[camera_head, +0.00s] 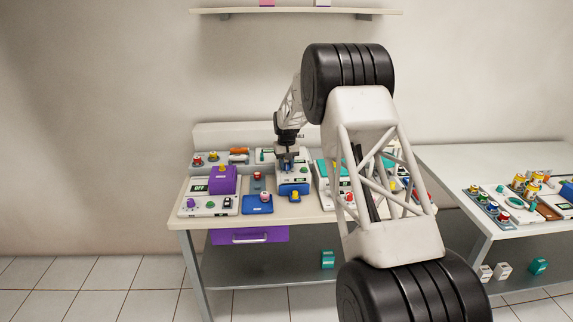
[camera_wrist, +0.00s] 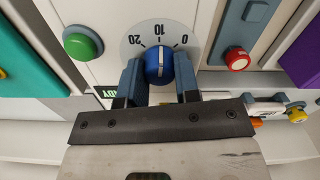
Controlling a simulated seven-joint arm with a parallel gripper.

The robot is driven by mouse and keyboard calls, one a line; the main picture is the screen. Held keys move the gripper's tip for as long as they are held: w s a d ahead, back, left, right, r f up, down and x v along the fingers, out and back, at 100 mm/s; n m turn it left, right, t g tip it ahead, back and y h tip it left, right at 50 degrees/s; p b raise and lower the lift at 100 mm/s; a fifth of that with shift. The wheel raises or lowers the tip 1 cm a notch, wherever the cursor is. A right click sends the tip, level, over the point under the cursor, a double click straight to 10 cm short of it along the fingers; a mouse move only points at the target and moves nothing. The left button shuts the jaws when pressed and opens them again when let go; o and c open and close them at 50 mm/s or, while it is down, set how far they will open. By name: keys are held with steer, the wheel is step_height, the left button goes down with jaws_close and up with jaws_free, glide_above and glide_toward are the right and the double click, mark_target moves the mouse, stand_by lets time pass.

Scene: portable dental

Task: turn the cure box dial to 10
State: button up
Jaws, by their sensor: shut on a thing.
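The cure box dial (camera_wrist: 158,62) is a blue round knob in the wrist view, on a pale round scale (camera_wrist: 184,33) marked 20, 10 and 0, which appears upside down. My gripper (camera_wrist: 159,76) is shut on the dial, with one finger on each side. In the head view my gripper (camera_head: 286,153) reaches down to the white cure box (camera_head: 306,165) near the middle of the bench, and largely hides the dial there.
A green button (camera_wrist: 82,43) and a red button (camera_wrist: 236,59) flank the dial. A small dark display (camera_wrist: 107,92) with green letters is partly hidden by my gripper. A purple device (camera_head: 222,181) stands left on the bench (camera_head: 311,215); a second table (camera_head: 465,165) is at right.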

steer(key=shift+r+n, duration=0.1)
steer(key=shift+n, duration=0.4)
steer(key=shift+w, duration=0.1)
steer(key=o, duration=0.9)
steer(key=shift+r, duration=3.85)
